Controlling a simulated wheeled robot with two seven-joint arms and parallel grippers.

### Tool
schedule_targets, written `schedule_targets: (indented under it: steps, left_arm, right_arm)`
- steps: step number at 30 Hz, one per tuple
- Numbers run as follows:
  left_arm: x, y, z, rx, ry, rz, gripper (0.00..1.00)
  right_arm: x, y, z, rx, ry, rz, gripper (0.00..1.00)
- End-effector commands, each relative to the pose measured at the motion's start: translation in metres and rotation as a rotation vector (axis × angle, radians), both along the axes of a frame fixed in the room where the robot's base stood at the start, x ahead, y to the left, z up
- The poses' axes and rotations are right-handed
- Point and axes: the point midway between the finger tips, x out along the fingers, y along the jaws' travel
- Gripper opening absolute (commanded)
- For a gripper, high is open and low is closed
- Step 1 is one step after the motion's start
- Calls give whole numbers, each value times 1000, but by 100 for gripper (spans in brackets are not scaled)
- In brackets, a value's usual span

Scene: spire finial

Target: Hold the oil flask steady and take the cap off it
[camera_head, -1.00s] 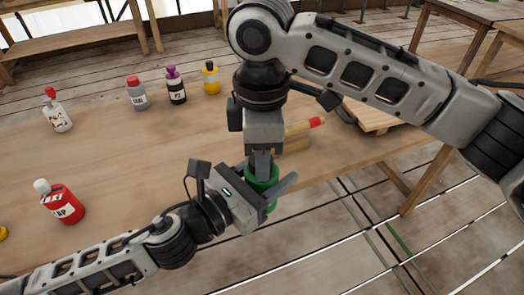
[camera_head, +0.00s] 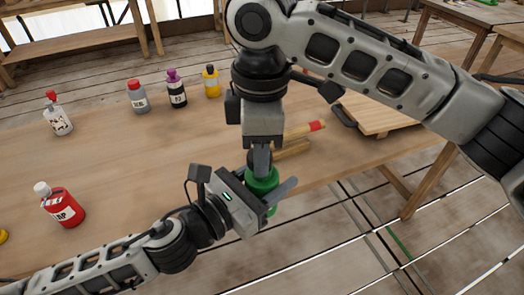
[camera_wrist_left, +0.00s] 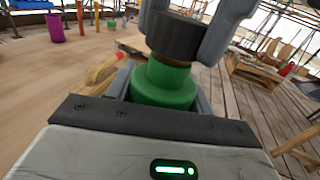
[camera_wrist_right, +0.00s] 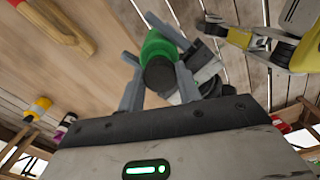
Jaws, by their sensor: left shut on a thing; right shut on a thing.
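The oil flask (camera_head: 262,181) is green with a dark cap and is near the table's front edge. My left gripper (camera_head: 267,190) is shut around its body from the side; the flask also shows in the left wrist view (camera_wrist_left: 163,85). My right gripper (camera_head: 261,163) comes from above, shut on the dark cap (camera_wrist_left: 176,36). In the right wrist view the cap (camera_wrist_right: 159,74) lies between the fingers, in line with the green flask (camera_wrist_right: 158,46). The cap is at the flask's top; I cannot tell whether it is still seated. The fingers hide it in the head view.
A red bottle (camera_head: 64,208) stands at left. A white bottle (camera_head: 59,118), a grey bottle (camera_head: 139,99), a black bottle (camera_head: 176,92) and a yellow bottle (camera_head: 211,82) stand farther back. A red-tipped wooden tool (camera_head: 300,131) lies close behind the grippers. The table's left middle is clear.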

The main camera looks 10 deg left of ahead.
Motion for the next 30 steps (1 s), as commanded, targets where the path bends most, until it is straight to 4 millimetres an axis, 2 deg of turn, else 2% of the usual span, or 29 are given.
schedule_targets:
  steps: [14, 17, 24, 30]
  left_arm:
    - [1, 0, 2, -1, -4, 1, 0]
    - [1, 1, 2, -2, -5, 1, 0]
    - [1, 1, 2, -2, -5, 1, 0]
    - [1, 0, 3, -2, -6, 1, 0]
  right_arm:
    - [1, -2, 4, -6, 0, -4, 7]
    - [1, -2, 10, -6, -1, -4, 7]
    - [1, -1, 39, -6, -1, -4, 7]
    - [1, -2, 43, -7, 1, -5, 7]
